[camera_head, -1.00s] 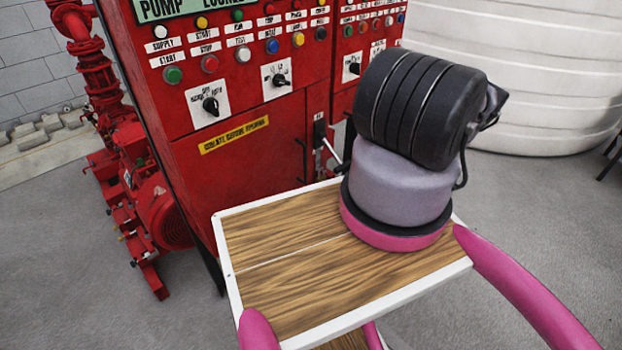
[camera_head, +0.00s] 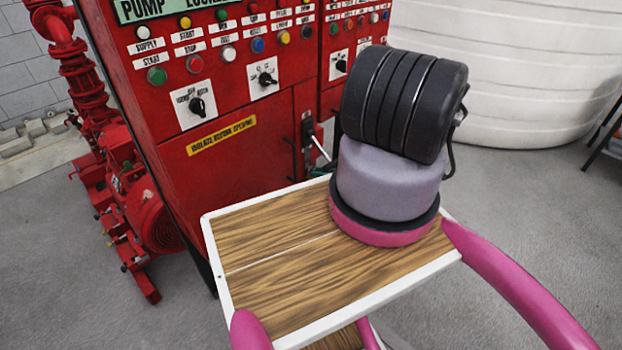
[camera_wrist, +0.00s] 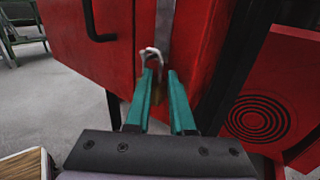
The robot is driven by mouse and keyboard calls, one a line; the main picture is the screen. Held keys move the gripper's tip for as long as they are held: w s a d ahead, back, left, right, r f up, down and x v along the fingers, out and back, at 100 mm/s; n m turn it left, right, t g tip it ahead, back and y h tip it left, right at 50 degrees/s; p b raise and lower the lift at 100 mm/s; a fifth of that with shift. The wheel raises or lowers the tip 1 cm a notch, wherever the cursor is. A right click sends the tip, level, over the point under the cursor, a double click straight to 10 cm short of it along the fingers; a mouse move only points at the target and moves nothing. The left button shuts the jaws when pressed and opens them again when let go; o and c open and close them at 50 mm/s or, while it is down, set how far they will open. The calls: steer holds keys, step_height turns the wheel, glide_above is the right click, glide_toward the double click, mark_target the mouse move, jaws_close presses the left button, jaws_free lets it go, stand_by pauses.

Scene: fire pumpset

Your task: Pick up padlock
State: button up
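A padlock with a pale, silvery shackle (camera_wrist: 150,54) and a brass-coloured body (camera_wrist: 156,91) is at the red cabinet's front in the wrist view. My gripper (camera_wrist: 160,76) has two teal fingers pointing at it. The fingers stand apart, with the padlock's body showing between them near the tips and the shackle above. I see no clear contact on both sides, so the gripper looks open around or just short of the padlock. In the head view my arm's dark and grey links hide most of the gripper; only a bit of teal (camera_head: 319,171) shows by the cabinet. The padlock is not clear there.
The red pump control cabinet (camera_head: 235,165) has knobs, buttons and a black handle (camera_wrist: 95,22). Red pump piping (camera_head: 78,85) is at left, a white tank (camera_head: 520,80) at right.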

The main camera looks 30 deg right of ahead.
jaws_close()
stand_by(1.3)
